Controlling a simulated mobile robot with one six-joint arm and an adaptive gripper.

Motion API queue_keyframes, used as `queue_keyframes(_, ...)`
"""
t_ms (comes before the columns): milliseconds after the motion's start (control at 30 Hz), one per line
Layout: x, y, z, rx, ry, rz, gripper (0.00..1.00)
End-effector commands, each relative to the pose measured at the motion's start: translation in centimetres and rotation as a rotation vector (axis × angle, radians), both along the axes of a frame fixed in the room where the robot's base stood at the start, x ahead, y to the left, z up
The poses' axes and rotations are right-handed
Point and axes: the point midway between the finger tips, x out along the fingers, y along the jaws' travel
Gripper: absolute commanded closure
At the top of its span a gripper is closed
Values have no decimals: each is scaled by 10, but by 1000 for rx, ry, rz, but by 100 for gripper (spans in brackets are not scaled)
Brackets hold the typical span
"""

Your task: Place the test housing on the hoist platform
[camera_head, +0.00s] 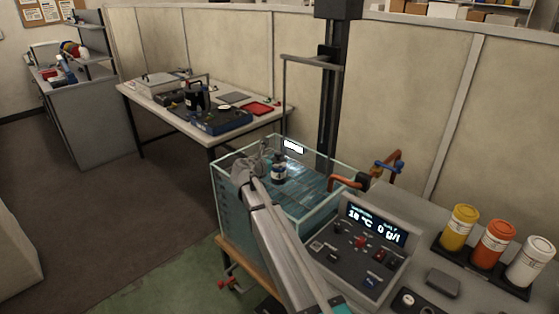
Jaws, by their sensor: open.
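The test housing (279,174) seems to be the small dark cylinder with a pale band inside the glass tank (222,190). It looks upright. The hoist (331,95) is a dark column behind the tank, with a crossbar and a thin rod reaching down into it. The hoist platform is hard to make out; I cannot tell whether the housing rests on it. My gripper (264,158) is open, just left of the housing at the tank's left side. My arm hides part of the tank's front, and the fingers are too small to tell whether they touch the housing.
A control console (352,255) stands right of the tank. Yellow, orange and white jars (494,243) stand in a rack farther right. Orange pipework with a blue valve (388,167) runs by the tank's right edge. A cluttered workbench (150,117) stands behind left; floor is clear at left.

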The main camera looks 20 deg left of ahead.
Motion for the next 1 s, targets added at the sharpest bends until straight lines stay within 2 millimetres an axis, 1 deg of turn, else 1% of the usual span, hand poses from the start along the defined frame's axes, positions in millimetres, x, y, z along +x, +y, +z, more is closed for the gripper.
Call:
queue_keyframes(33,-10,1,5,0,0,2,0)
queue_keyframes(200,-37,6,14,0,-1,2,0)
queue_keyframes(400,-65,12,22,0,-1,1,0)
queue_keyframes(500,-75,14,25,0,0,0,0)
queue_keyframes(700,-85,17,27,0,0,-1,0)
queue_keyframes(1000,-86,17,27,1,0,-1,0)
